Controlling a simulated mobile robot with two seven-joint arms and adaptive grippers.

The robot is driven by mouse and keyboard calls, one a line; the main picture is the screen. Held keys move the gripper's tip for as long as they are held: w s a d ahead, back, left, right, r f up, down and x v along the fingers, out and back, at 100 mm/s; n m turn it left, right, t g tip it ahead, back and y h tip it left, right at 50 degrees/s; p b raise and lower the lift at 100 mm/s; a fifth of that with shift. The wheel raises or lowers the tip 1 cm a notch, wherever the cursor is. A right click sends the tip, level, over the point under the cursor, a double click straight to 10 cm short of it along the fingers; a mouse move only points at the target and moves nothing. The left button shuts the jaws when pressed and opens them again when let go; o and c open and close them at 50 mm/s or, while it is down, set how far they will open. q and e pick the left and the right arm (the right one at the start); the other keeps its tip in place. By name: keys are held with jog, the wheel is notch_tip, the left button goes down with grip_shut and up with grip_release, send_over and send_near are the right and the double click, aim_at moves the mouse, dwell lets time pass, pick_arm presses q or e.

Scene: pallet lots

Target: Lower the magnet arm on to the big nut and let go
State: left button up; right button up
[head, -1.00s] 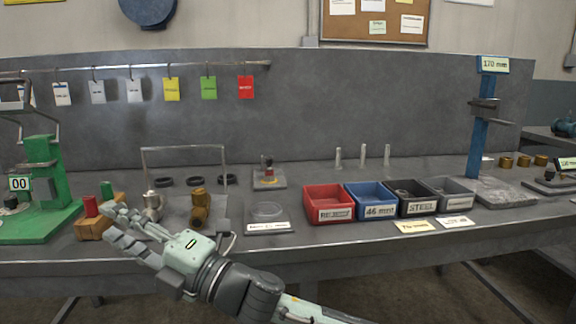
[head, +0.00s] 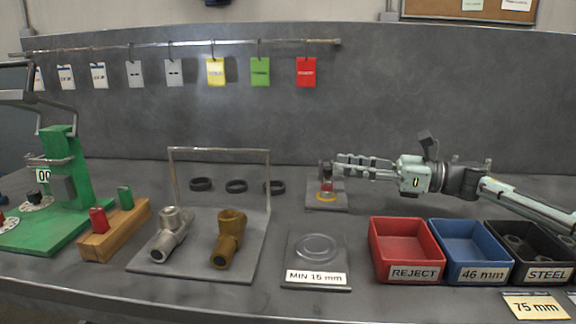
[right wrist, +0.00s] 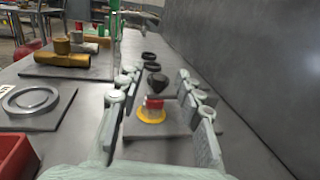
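A small magnet stand sits on a grey plate (head: 327,205) at the back of the bench. Its dark upper part (head: 325,170) stands over a red piece and a yellow ring-shaped piece (head: 326,197), which may be the big nut. In the right wrist view, the red piece (right wrist: 153,103), yellow piece (right wrist: 151,116) and dark knob (right wrist: 157,81) show between my fingers. I cannot tell whether the arm touches the nut. My right gripper (head: 338,166) reaches in from the right, fingers spread around the stand's top; it also shows in the right wrist view (right wrist: 160,98). My left gripper is not in view.
Red (head: 407,251), blue (head: 468,250) and black bins stand below my right arm. The back panel is close behind the stand.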

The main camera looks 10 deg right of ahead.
jog(key=shift+w+a+f, duration=0.1)
jog(key=shift+w+f, duration=0.05)
jog(key=shift+f, duration=0.5)
jog(key=shift+w+a+f, duration=0.1)
jog(key=shift+w+a, duration=0.05)
jog(key=shift+a, duration=0.2)
jog(key=p+x, duration=0.1)
jog(key=x, duration=0.6)
jog(key=shift+w+f, duration=0.1)
jog(key=shift+f, duration=0.05)
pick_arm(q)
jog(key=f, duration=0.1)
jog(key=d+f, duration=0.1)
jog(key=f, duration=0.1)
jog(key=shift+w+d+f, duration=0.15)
pick_arm(e)
jog(key=shift+c, duration=0.3)
grip_shut()
